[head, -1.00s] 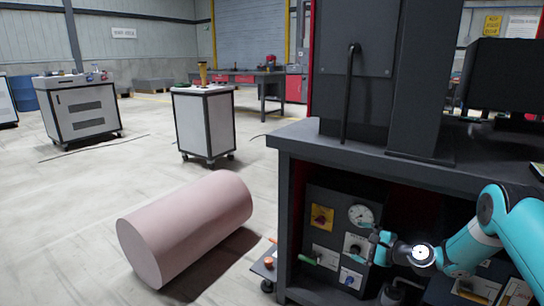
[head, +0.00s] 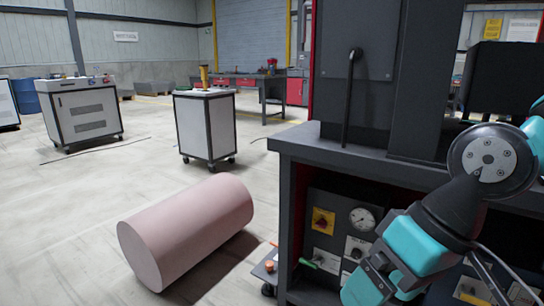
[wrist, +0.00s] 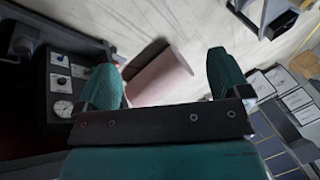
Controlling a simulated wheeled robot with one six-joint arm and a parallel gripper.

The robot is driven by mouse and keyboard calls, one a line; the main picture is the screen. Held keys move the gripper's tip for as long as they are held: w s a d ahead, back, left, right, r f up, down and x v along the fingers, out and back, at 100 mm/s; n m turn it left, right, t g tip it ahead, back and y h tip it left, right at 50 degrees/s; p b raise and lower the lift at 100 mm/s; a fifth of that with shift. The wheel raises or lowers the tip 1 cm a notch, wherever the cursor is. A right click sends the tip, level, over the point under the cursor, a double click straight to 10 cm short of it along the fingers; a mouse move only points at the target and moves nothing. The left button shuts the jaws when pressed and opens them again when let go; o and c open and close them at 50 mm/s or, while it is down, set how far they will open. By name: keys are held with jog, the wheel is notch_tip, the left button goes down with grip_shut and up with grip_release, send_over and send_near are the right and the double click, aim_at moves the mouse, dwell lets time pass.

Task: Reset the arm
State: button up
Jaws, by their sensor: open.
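My arm stands in front of the dark machine bench at the right of the head view. My gripper (wrist: 162,82) shows in the wrist view with its two teal fingers apart and nothing between them. In the head view the teal gripper body is low at the right and its fingertips are hard to make out. Behind it is a control panel (head: 325,252) with a yellow-marked switch, a round gauge (head: 361,218) and knobs. The gauge also shows in the wrist view (wrist: 63,108), left of the fingers. Part of the panel is hidden by my arm.
A large pink cylinder (head: 185,232) lies on the floor left of the bench (head: 345,150). A low trolley (head: 268,270) with small items stands by the bench's corner. A white cabinet (head: 205,127) stands farther back. The floor at the left is open.

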jog(key=s+d+n+h, duration=0.1)
jog(key=s+d+n, duration=0.1)
jog(key=s, duration=0.4)
notch_tip(320, 180, up, 31)
jog(key=w+p, duration=0.1)
jog(key=p, duration=3)
jog(key=shift+a+r+m, duration=0.2)
jog(key=shift+m, duration=0.1)
